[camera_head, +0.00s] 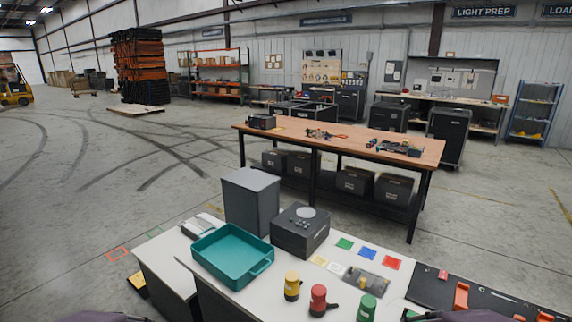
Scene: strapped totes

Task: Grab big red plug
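The big red plug (318,300) stands upright on the white table (255,300) at the bottom middle, with a dark piece sticking out at its right side. A yellow plug (292,287) stands just to its left. A green plug (367,308) stands to its right, cut off by the bottom edge. Nothing touches the red plug. Neither of my grippers shows; only dark parts that look like my arms show at the bottom left and bottom right edges.
A teal tray (268,264) lies left of the plugs. A dark grey box (300,231) with a round disc on top stands behind them. Green, blue and red squares (368,254) and a grey plate (367,281) lie to the right. A black panel (480,295) carries orange parts.

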